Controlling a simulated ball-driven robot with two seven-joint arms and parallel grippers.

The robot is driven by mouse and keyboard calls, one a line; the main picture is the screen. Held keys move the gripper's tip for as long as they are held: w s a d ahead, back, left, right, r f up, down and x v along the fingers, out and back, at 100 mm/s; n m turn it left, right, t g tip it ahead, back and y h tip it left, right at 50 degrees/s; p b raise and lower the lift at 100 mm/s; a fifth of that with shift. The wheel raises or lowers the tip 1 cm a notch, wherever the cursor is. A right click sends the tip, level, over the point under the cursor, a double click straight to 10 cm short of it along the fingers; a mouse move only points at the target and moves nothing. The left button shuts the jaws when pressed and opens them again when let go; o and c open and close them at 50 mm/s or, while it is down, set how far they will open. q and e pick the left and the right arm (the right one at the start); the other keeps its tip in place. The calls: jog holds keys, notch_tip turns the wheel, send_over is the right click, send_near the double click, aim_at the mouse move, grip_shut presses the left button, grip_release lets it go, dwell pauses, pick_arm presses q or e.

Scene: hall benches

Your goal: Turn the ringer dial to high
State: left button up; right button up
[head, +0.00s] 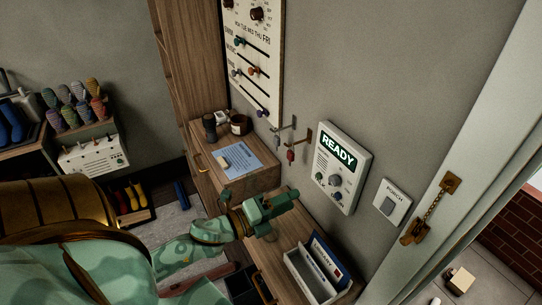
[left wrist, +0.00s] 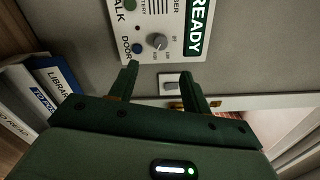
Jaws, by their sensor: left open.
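The intercom panel (head: 341,167) is a pale box on the grey wall with a lit green READY display. Its ringer dial (head: 335,180) is a round grey knob on the lower part of the face. In the left wrist view the dial (left wrist: 157,41) shows just beyond the fingers, with small position labels beside it. I cannot tell which label it points to. My left gripper (head: 279,214) is open and empty, left of and below the panel, apart from it. In the left wrist view its fingers (left wrist: 160,78) are spread below the dial. My right gripper is not in view.
A porch switch (head: 391,201) is on the wall right of the panel. Keys hang on hooks (head: 290,150) to its left. A file holder (head: 313,268) with binders stands below on the wooden bench. A door chain (head: 428,210) hangs on the door frame at right.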

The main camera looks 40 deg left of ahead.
pick_arm(q)
jog(key=shift+b+v, duration=0.3)
jog(key=shift+v, duration=1.8)
